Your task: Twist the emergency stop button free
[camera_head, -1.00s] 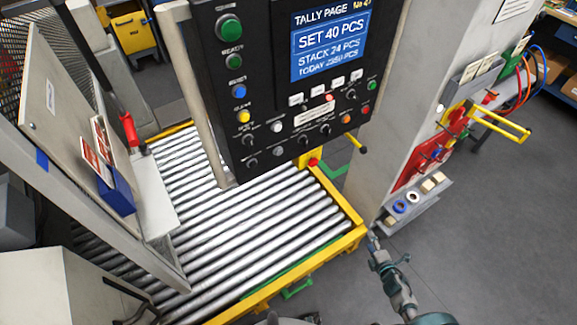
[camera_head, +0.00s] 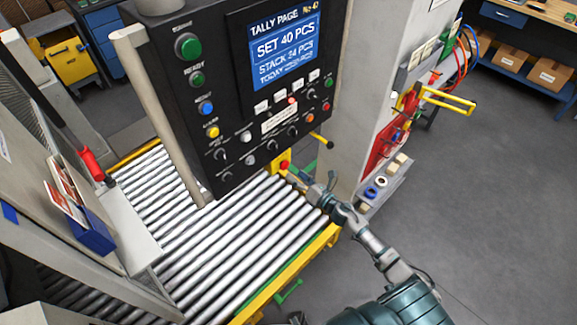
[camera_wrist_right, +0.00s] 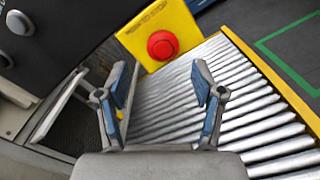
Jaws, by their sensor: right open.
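The emergency stop button (camera_head: 284,165) is a red mushroom head on a yellow box (camera_head: 279,171) below the black control panel. In the right wrist view the button (camera_wrist_right: 162,45) sits on the yellow plate (camera_wrist_right: 183,22), ahead of and above the gap between the fingers. My right gripper (camera_head: 302,181) is just right of the button in the head view and apart from it. In the right wrist view the gripper (camera_wrist_right: 163,88) is open and empty, with blue finger pads. My left gripper is not in view.
The black panel (camera_head: 228,130) with knobs and a screen hangs above the silver roller conveyor (camera_head: 235,235). A lever with a yellow tip (camera_head: 322,140) sticks out right of the button. Open floor lies at right.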

